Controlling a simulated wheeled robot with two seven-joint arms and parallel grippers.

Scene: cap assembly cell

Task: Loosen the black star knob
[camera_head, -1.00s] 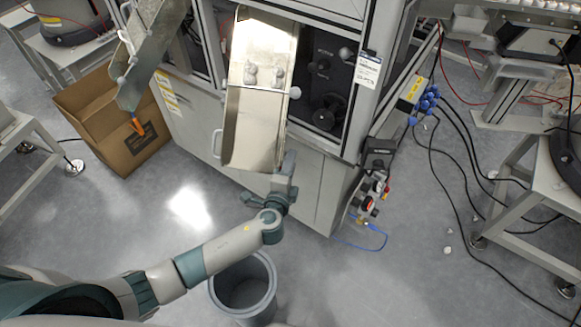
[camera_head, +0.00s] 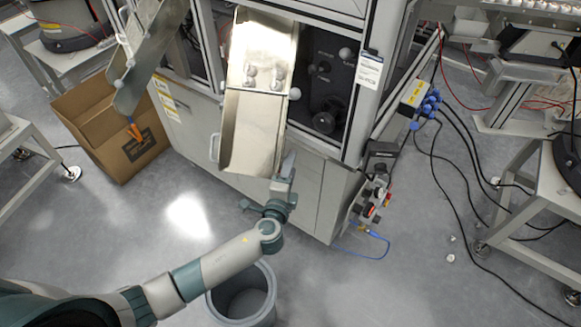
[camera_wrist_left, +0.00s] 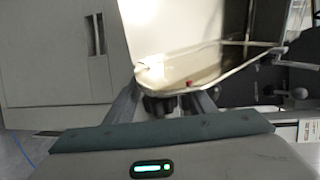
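My left gripper (camera_head: 284,172) is at the lower right end of the metal chute (camera_head: 252,130) in the head view. In the left wrist view its two fingers (camera_wrist_left: 163,98) stand apart below the chute's end lip (camera_wrist_left: 170,84). A dark, blurred shape (camera_wrist_left: 160,106) shows between the fingers; I cannot tell whether it is the black star knob or whether the fingers touch it. Two silvery knobs (camera_head: 264,79) sit on the chute's upper part. A black round handwheel (camera_head: 327,116) and a smaller black knob (camera_head: 320,68) are on the dark panel to the right. My right gripper is not in view.
A grey bin (camera_head: 243,292) stands on the floor under my left arm. A cardboard box (camera_head: 118,150) is at the left below a second chute (camera_head: 150,58). The white cabinet (camera_head: 310,190) stands directly behind the gripper. Black cables (camera_head: 470,185) lie on the floor at right.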

